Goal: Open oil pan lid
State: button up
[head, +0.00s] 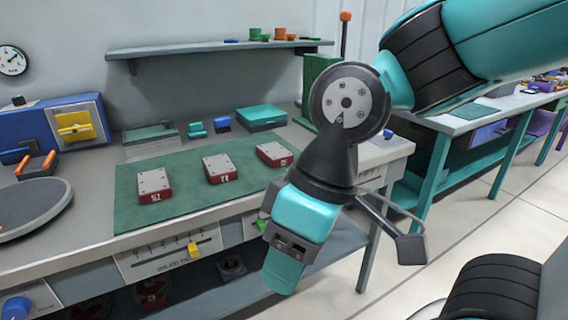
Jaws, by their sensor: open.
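My gripper (284,272) hangs in front of the workbench's front edge, pointing down, apart from everything on the bench top. Its jaws are open and I see nothing held in them; they show almost edge-on. I cannot tell for certain which thing is the oil pan. A low grey-green box with a flat top (150,133) stands at the back of the bench, left of centre. A teal flat-topped box (262,117) stands further right at the back. Both tops look shut.
A grey round plate (28,208) is at the left, near a blue unit (80,123). A wall shelf (215,48) hangs above. Floor (480,225) at the right is clear.

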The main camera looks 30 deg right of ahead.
aim_at(167, 129)
jog(key=u, duration=0.6)
jog(key=i, duration=0.95)
jog(key=z, duration=0.05)
